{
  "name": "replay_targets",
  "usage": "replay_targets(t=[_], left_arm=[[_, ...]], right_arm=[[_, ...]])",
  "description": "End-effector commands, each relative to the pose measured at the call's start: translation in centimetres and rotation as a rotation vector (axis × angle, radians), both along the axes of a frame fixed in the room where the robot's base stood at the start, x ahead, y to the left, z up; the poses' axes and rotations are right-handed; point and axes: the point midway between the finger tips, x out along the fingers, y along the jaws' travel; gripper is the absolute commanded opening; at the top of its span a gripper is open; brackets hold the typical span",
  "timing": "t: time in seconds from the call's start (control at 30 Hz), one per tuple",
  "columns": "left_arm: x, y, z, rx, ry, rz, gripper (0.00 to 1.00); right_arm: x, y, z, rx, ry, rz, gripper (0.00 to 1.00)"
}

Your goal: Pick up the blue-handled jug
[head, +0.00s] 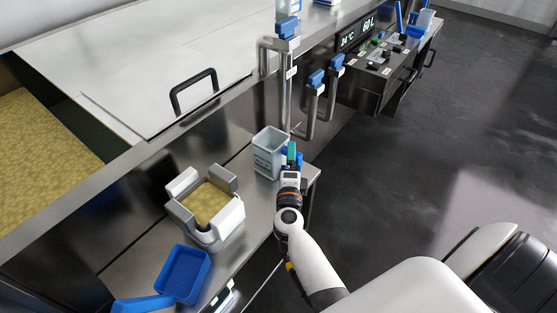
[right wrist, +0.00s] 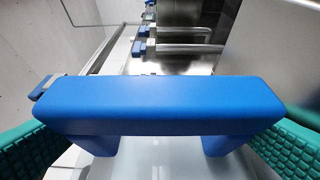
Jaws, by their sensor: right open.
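The jug (head: 268,150) is a pale, see-through container with measuring marks. It stands upright on the steel shelf at the middle of the head view. Its blue handle (right wrist: 160,105) spans the right wrist view, with the jug's pale body behind it. In the head view my arm partly hides the handle. My right gripper (head: 292,153) is at the handle on the near right side of the jug. Its teal fingers are open, one on each side of the handle, with gaps showing. My left gripper is not in view.
A grey-and-white mould (head: 234,218) holding a yellow block stands left of the jug on the shelf (head: 262,207). A blue scoop (head: 182,274) lies nearer. A lidded vat (head: 150,70) with yellow curd is behind. Blue-handled valves (head: 316,78) and pipes rise beyond the jug.

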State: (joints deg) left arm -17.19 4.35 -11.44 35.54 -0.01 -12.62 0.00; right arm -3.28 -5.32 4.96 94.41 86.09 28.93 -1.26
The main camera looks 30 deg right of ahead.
Motion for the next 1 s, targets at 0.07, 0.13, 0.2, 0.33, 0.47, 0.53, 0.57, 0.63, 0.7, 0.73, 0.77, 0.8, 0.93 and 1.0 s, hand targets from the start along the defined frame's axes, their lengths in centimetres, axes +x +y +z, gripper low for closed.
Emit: replay_targets(t=[0.07,0.13,0.2,0.33,0.47,0.53,0.57,0.63,0.7,0.73,0.77,0.8,0.93,1.0], left_arm=[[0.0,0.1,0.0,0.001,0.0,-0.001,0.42],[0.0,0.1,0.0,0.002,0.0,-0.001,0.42],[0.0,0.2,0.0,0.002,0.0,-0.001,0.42],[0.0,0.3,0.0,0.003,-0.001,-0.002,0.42],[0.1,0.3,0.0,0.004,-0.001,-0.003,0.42],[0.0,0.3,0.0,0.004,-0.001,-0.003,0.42],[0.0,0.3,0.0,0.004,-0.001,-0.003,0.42],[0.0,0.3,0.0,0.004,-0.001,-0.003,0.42],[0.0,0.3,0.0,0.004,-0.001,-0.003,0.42],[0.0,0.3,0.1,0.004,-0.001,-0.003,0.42],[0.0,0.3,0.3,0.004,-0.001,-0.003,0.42],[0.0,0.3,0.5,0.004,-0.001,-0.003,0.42],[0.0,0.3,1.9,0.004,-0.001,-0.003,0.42],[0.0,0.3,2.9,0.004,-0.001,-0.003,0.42]], right_arm=[[0.2,-0.1,0.0,0.001,0.001,0.0,0.91],[0.2,-0.1,0.0,0.0,0.001,0.001,0.91],[0.2,-0.1,0.0,0.001,0.001,0.001,0.91],[0.2,-0.1,0.0,0.001,0.001,0.001,0.76],[0.2,-0.1,0.0,0.001,0.001,0.001,0.55],[0.3,-0.1,0.1,0.0,-0.002,0.001,0.49],[0.3,-0.1,0.1,0.0,-0.002,0.001,0.49],[0.2,-0.1,0.1,0.0,-0.002,0.001,0.49],[0.2,-0.1,0.2,0.0,-0.002,0.001,0.49],[0.2,-0.1,0.3,0.001,-0.003,0.001,0.49],[0.2,-0.1,0.5,0.001,-0.003,0.001,0.49],[0.3,-0.1,0.9,0.001,-0.003,0.0,0.49],[0.2,-0.1,3.2,0.004,-0.005,-0.001,0.49],[0.2,-0.1,4.8,0.003,-0.006,0.0,0.49]])
